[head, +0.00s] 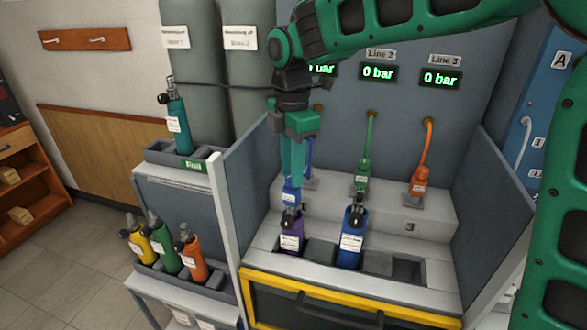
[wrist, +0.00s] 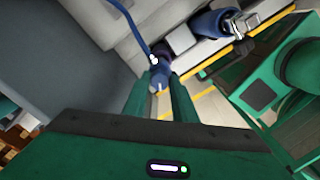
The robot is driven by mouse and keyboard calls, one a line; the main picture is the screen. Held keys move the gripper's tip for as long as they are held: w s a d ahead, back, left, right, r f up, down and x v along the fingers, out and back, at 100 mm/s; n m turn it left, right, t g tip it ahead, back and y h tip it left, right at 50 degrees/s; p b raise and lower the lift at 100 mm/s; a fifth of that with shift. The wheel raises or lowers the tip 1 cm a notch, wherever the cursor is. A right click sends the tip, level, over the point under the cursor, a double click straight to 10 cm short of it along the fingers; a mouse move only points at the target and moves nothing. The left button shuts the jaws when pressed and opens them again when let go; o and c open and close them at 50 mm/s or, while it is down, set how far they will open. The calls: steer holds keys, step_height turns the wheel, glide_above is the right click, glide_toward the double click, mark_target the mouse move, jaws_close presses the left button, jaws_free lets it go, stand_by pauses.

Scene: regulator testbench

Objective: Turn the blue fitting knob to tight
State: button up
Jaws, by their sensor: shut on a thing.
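The blue fitting (head: 292,197) hangs from a blue hose (head: 309,153) at the left of the testbench, just above a purple cylinder (head: 291,230). My gripper (head: 291,182) reaches down from above with its green fingers at the blue fitting. In the wrist view, the round blue knob (wrist: 160,79) sits between the fingertips of my gripper (wrist: 159,88), which is shut on it. A pale mark shows on the knob. The blue hose (wrist: 128,20) runs up from it. The fingers hide part of the fitting in the head view.
A blue cylinder (head: 352,240) stands right of the purple one. Green (head: 362,180) and orange (head: 419,182) fittings rest on the step behind. Displays read 0 bar; line 1's is partly hidden by my arm. Grey side panels (head: 247,190) flank the bench. Several cylinders stand at left.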

steer(key=m, duration=0.4)
steer(key=shift+m, duration=0.3)
steer(key=m, duration=0.4)
steer(key=shift+m, duration=0.3)
steer(key=m, duration=0.4)
steer(key=shift+m, duration=2.5)
steer(key=o, duration=1.1)
steer(key=shift+c, duration=0.2)
steer(key=shift+r, duration=0.15)
